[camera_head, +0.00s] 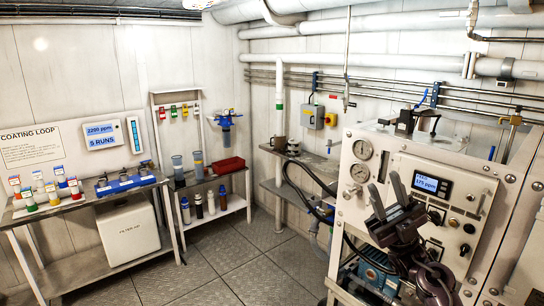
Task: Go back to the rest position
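My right gripper (384,182) is dark grey and comes up from the lower right, in front of the white watermaker panel (455,200). Its two fingers point up and stand apart, with nothing visible between them. It is close to the panel's blue display (432,184), to its lower left in the picture. I cannot tell whether it touches the panel. The gripper and my dark wrist hide part of the panel's lower left. My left gripper is not in view.
At the left, a bench (75,204) holds several coloured-cap bottles and a blue tray (125,184). The tiled floor (240,268) is clear in the middle.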

